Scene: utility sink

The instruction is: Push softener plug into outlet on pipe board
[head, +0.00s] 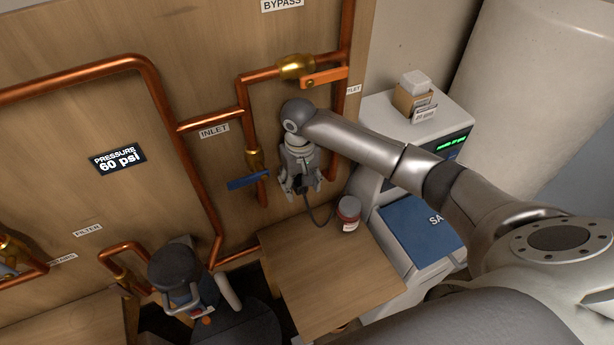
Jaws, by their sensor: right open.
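My right gripper (300,188) is open and points down close in front of the wooden pipe board (75,130), to the right of a blue valve handle (248,181). A dark cord (320,219) runs from just below the gripper's fingers and curves down toward a small jar. The plug and the outlet cannot be made out; the gripper covers that part of the board. I cannot tell whether the fingers touch the plug. My left gripper cannot be made out.
Copper pipes and an orange valve handle (324,77) stand out from the board around the gripper. A wooden tabletop (325,275) below holds the red-and-white jar (348,212) and is otherwise mostly clear. The softener cabinet (378,110) stands at right, with a small box (411,99) on top.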

